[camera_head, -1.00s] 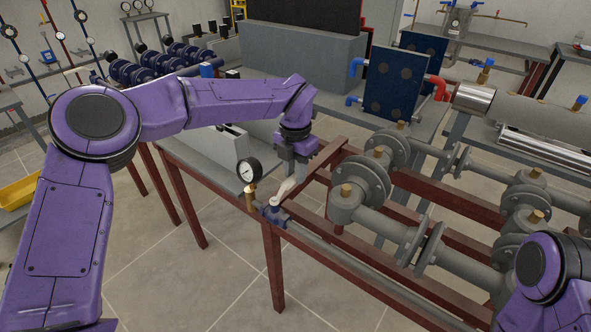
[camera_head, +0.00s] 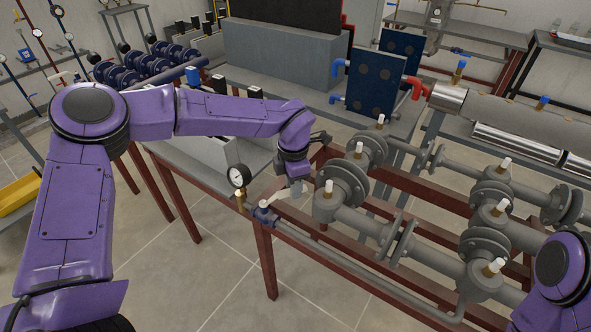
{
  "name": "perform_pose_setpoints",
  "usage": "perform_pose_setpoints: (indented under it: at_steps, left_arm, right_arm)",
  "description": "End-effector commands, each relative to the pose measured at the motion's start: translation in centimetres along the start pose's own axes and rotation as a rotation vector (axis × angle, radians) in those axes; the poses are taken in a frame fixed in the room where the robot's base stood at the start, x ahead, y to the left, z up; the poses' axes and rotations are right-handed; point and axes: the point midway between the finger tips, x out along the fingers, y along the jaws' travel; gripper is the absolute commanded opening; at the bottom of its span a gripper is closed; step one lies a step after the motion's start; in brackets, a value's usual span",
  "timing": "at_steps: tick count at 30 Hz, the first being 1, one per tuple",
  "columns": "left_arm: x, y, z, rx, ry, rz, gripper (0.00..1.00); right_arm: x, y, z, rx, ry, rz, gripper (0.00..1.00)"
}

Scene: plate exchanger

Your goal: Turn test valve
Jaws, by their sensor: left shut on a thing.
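The test valve has a blue body (camera_head: 263,214) on the end of a thin grey pipe, with a pale lever handle (camera_head: 277,200) reaching right from it. A round pressure gauge (camera_head: 239,177) stands on a brass fitting just left of the valve. My left gripper (camera_head: 297,188) comes down from above and is shut on the outer end of the lever. Its fingertips are small and partly hidden by the wrist. My right arm shows at the lower right edge, but its gripper is out of view.
Grey flanged pipes (camera_head: 345,218) with white-capped fittings lie right of the valve on a red-brown frame (camera_head: 264,255). Behind stand a grey block (camera_head: 290,60) and a blue plate exchanger (camera_head: 375,85). The tiled floor in front is clear.

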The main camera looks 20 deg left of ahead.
Motion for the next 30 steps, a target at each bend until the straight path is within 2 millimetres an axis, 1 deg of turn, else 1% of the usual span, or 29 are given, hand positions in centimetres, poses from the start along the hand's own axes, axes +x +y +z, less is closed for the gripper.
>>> perform_pose_setpoints:
  at_steps: [1, 15, 24, 30]
  left_arm:
    - [-0.7, -0.5, 0.0, 0.045, 0.002, -0.004, 0.00]
    - [-0.7, -4.0, -0.9, 0.493, 0.002, -0.003, 0.00]
    - [-0.6, -5.7, -2.1, 0.743, 0.000, -0.002, 0.00]
    - [-0.4, -6.3, -2.8, 0.860, 0.001, -0.001, 0.00]
  right_arm:
    - [-1.3, 0.1, -0.5, 0.000, 0.000, 0.000, 0.43]
    - [-7.0, 0.6, -2.9, 0.000, 0.000, 0.000, 0.43]
    - [-10.1, 0.9, -4.2, 0.000, 0.000, 0.000, 0.43]
    - [-11.4, 1.0, -4.7, 0.000, 0.000, 0.000, 0.43]
